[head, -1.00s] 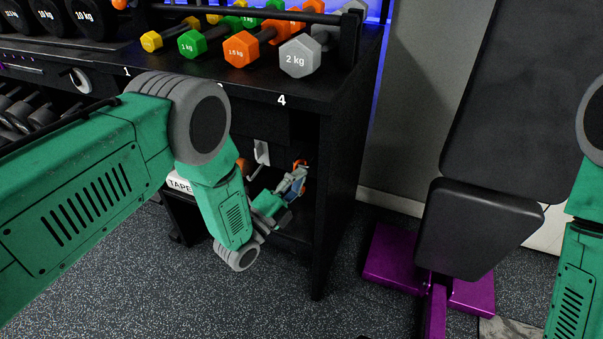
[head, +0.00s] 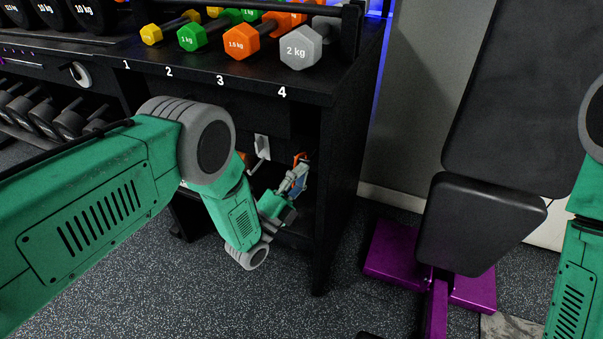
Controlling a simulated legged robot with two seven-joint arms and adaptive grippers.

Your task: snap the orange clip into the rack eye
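My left gripper (head: 297,178) is inside the open lower bay of the black rack (head: 342,130), below the number 4. A small orange piece, probably the orange clip (head: 300,157), shows right at its fingertips. Something blue shows beside the fingers. The fingers are too small and overlapped to tell whether they are closed on the clip. I cannot make out the rack eye. My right arm is at the right edge, and its gripper is out of view.
A white bracket (head: 262,147) hangs in the bay left of my gripper. The grey 2 kg dumbbell (head: 300,50) and other coloured dumbbells sit on the shelf above. A black bench (head: 480,225) with a purple base stands right. Floor between is clear.

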